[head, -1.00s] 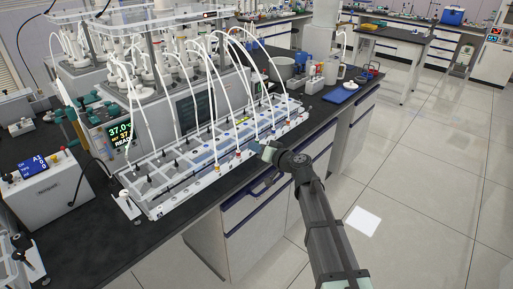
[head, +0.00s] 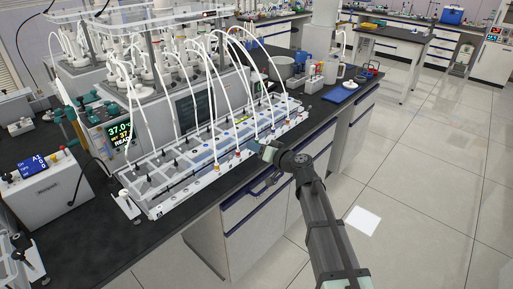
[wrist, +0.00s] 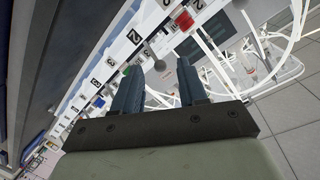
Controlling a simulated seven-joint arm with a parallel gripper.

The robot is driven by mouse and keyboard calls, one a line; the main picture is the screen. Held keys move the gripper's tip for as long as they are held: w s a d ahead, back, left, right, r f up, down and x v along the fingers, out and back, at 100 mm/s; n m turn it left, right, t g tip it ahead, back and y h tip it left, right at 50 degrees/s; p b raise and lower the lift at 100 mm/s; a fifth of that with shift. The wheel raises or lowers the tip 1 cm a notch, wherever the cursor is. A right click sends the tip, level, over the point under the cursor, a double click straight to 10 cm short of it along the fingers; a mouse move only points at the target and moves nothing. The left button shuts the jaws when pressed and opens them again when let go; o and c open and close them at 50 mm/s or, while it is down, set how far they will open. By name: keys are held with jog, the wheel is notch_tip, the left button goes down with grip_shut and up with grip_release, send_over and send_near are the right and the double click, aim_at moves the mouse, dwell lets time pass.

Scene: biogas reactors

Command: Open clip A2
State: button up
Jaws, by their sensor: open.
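My gripper (head: 264,148) is at the front edge of the long white tube rack (head: 172,203), near its right half. In the wrist view, the two dark fingers of my gripper (wrist: 158,78) are apart, with nothing held between them. A small grey round-headed part (wrist: 159,65) on the rack shows between and just beyond the fingertips. Numbered labels run along the rack. I cannot tell which part is clip A2.
White tubes (head: 205,77) arch from the reactors to the rack, above my gripper. A control box with a display (head: 45,185) stands at the left. The dark bench top (head: 95,245) is clear at the front left. A blue pad (head: 340,96) lies to the right.

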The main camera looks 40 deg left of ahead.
jog(key=s+d+r, duration=0.1)
jog(key=d+r, duration=0.1)
jog(key=d, duration=1.1)
dwell(0.4)
jog(key=s+d+f+m+g+h, duration=0.1)
jog(key=s+d+f+m+h, duration=0.1)
jog(key=d+f+h, duration=0.6)
jog(key=s+d+f+m+g+h, duration=0.1)
jog(key=s+d+f, duration=0.15)
jog(key=f, duration=0.85)
jog(key=s+d+f+m+h, duration=0.25)
jog(key=d+f+h, duration=0.35)
jog(key=d+f, duration=1.45)
jog(key=s+d+f+m+g, duration=0.1)
jog(key=s+d+f+g, duration=0.1)
jog(key=s+d+f, duration=0.3)
jog(key=s+d+f+m+g, duration=0.2)
jog(key=s+d+f, duration=0.3)
jog(key=s+d, duration=0.5)
jog(key=s+d+f+m+g+h, duration=0.1)
jog(key=s+d+f, duration=0.4)
jog(key=d, duration=0.7)
jog(key=s+g, duration=0.1)
jog(key=s, duration=0.1)
jog(key=shift+s+f+m, duration=0.35)
jog(key=shift+f, duration=0.05)
